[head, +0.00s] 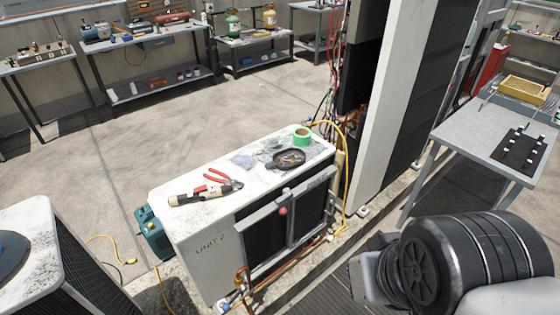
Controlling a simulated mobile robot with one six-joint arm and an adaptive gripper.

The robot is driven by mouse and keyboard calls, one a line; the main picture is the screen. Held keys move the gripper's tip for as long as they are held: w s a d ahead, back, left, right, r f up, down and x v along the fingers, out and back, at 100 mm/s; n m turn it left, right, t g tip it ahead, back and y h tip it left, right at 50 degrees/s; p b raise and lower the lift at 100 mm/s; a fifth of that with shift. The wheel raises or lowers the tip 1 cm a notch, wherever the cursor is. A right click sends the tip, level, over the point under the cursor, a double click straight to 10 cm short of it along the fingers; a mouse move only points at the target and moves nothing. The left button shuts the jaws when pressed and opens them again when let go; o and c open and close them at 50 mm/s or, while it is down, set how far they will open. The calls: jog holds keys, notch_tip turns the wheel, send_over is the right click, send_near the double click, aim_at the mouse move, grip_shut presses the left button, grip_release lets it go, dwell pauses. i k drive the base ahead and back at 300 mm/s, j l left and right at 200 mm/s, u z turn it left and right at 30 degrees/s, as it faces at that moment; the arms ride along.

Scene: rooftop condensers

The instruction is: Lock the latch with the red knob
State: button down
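The red knob (283,211) sits on the front of the white condenser marked UNIT 2 (208,262), near the top of a grey upright bar (291,228) between two dark grille panels. The knob is small here, and I cannot tell the latch's exact position. Parts of my arm fill the lower right corner, to the right of the condenser and apart from the knob. My gripper's fingers do not show in this view.
On the condenser's top lie red-handled pliers (219,178), a green tape roll (302,136) and a black dish (289,158). A yellow hose (347,190) and copper pipes run beside it. A tall white panel (385,100) and a grey table (480,135) stand to the right.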

aim_at(289, 195)
jog(key=i+j+u, duration=0.1)
jog(key=u, duration=0.25)
jog(key=i+u, duration=0.7)
jog(key=k, duration=0.1)
